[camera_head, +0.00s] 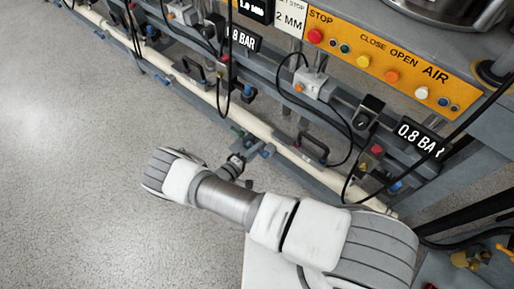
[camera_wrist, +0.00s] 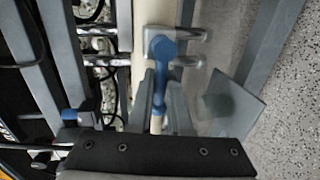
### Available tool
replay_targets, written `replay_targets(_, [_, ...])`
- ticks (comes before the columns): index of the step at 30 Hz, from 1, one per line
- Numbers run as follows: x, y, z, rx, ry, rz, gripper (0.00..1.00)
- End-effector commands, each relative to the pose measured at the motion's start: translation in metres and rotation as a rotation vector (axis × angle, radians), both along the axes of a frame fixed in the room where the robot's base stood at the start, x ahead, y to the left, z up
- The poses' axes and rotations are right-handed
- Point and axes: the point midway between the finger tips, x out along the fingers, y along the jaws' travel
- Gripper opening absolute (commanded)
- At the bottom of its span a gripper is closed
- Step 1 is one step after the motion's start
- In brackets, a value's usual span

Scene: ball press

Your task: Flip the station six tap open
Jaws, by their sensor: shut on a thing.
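A tap with a blue lever (camera_wrist: 162,52) sits on the cream pipe (camera_wrist: 151,12) in the wrist view. Its round hub is just beyond my fingertips, and the lever runs back along the pipe between the two grey fingers of my gripper (camera_wrist: 160,100). The fingers are shut on the lever. In the head view my gripper (camera_head: 239,158) reaches the pipe low on the machine's front, and blue parts (camera_head: 268,151) show beside it. My wrist partly hides the spot. No station number is readable at this tap.
An orange panel (camera_head: 375,50) with STOP, CLOSE, OPEN and AIR buttons is above right. A 0.8 BAR display (camera_head: 420,137), a black handle (camera_head: 312,150) and hanging black cables are close by. A grey plate (camera_wrist: 233,102) stands right of the fingers. Open floor (camera_head: 80,180) lies left.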

Motion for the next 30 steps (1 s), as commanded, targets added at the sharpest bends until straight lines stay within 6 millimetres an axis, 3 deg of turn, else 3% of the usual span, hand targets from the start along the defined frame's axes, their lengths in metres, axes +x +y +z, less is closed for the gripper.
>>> replay_targets(8, [0.0, 0.002, 0.0, 0.002, -0.002, 0.003, 0.0])
replay_targets(9, [0.0, 0.002, 0.001, 0.001, -0.001, 0.003, 0.24])
replay_targets(13, [0.0, 0.001, 0.001, 0.0, -0.002, 0.002, 0.47])
replay_targets(23, [-0.002, 0.002, 0.001, -0.001, 0.0, 0.002, 0.47])
replay_targets(30, [-0.028, 0.023, 0.009, 0.0, 0.0, 0.005, 0.47])
